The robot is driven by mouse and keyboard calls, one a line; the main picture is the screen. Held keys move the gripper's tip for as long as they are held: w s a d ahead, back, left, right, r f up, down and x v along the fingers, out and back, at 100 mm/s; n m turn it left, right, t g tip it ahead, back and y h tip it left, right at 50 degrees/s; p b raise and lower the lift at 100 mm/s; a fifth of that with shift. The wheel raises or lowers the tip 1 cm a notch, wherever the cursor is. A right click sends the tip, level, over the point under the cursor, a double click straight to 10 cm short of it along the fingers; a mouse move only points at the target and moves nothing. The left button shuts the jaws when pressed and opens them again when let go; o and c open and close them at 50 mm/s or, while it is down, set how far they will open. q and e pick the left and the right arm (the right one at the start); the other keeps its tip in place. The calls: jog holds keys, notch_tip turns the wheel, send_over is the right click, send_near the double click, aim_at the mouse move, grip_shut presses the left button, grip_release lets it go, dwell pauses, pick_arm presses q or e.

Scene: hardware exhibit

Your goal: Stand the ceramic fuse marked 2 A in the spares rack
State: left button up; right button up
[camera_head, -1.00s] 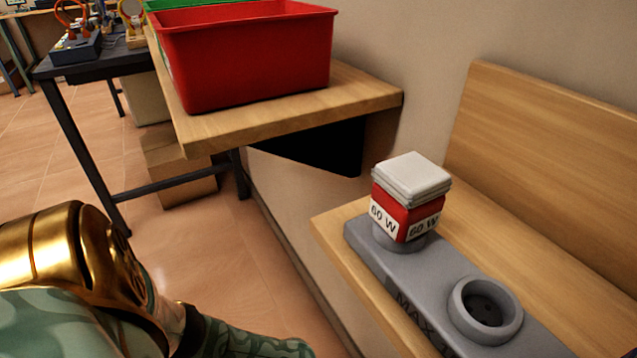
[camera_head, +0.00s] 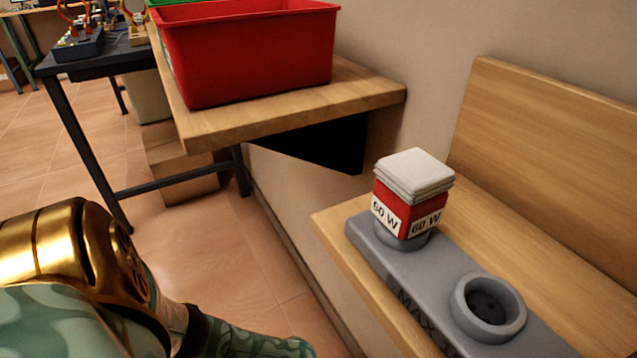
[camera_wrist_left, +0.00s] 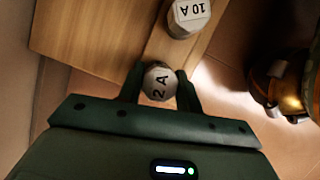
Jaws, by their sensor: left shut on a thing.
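In the left wrist view, my left gripper (camera_wrist_left: 160,85) is shut on the ceramic fuse marked 2 A (camera_wrist_left: 158,82), a whitish faceted piece with its label facing the camera. Wood shows beyond it; I cannot tell how high above that surface it is. A second pale fuse marked 10 A (camera_wrist_left: 188,15) is at the top of that view, apart from the held one. In the head view my left arm comes in at the lower left, with its gripper out of frame. I cannot make out a spares rack. My right gripper is not in view.
In the head view, a grey holder (camera_head: 445,295) on a wooden shelf carries a red and white 60 W block (camera_head: 410,195) and has an empty round socket (camera_head: 488,307). A red bin (camera_head: 250,55) sits on a wooden ledge (camera_head: 370,95). A dark table stands at the left.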

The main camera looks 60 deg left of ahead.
pick_arm(q)
jog(key=shift+f, duration=0.25)
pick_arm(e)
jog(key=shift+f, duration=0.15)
pick_arm(q)
jog(key=o, duration=1.5)
jog(key=shift+r+p, duration=1)
jog(key=shift+r, duration=0.2)
jog(key=shift+r+p, duration=1.2)
jog(key=shift+r, duration=0.1)
jog(key=shift+r+p, duration=0.9)
jog(key=shift+r, duration=0.1)
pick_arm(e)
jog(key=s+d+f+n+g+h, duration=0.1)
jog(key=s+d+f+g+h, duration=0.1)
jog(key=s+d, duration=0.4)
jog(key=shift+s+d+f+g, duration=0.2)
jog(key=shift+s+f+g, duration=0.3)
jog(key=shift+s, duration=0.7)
